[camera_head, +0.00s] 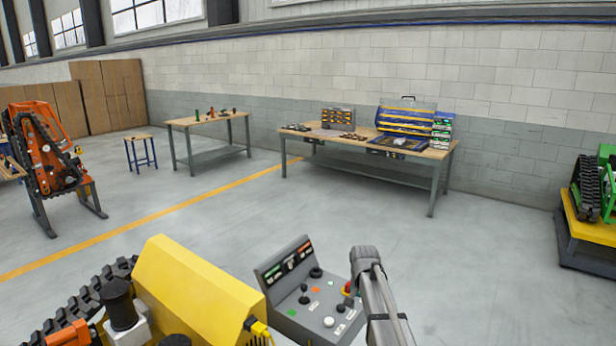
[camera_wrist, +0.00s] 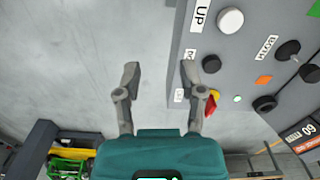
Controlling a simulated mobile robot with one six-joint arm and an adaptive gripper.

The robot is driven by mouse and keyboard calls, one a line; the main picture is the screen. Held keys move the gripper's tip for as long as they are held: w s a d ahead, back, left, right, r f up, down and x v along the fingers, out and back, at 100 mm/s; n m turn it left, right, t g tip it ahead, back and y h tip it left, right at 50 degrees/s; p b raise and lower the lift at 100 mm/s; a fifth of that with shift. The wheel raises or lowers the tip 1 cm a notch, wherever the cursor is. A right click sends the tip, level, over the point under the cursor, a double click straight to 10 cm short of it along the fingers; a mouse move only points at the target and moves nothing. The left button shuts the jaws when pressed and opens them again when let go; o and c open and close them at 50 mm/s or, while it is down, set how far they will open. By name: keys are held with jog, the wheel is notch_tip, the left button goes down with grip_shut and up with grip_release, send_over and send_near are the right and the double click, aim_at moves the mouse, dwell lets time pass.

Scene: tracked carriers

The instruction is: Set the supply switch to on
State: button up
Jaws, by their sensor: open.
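The grey control console (camera_head: 310,310) stands in the lower middle of the head view, with joysticks, buttons and small lamps. In the wrist view its panel (camera_wrist: 245,65) fills the upper right. There I see a white button (camera_wrist: 230,20) beside an "UP" label, black knobs, an orange square and a small green lamp. A red and yellow control (camera_wrist: 211,103) shows partly behind my right finger. I cannot tell by label which control is the supply switch. My gripper (camera_wrist: 160,76) is open and empty, its right finger overlapping the panel's edge in view, its left over bare floor.
A yellow machine housing (camera_head: 190,290) with a black track (camera_head: 85,310) stands left of the console. A workbench (camera_head: 365,150) with cases stands at the wall. An orange tracked machine (camera_head: 45,150) is far left, a green one (camera_head: 607,190) far right. The floor between is clear.

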jog(key=s+f+n+b, duration=0.3)
jog(key=s+f, duration=0.1)
jog(key=s, duration=0.7)
jog(key=s+f+n+b, duration=0.2)
jog(key=s+f+b, duration=0.2)
jog(key=s, duration=0.8)
jog(key=shift+s+d+n+b, duration=0.15)
jog(key=shift+d+n+b, duration=0.15)
jog(key=shift+d+n, duration=0.15)
dwell(1.0)
dwell(0.3)
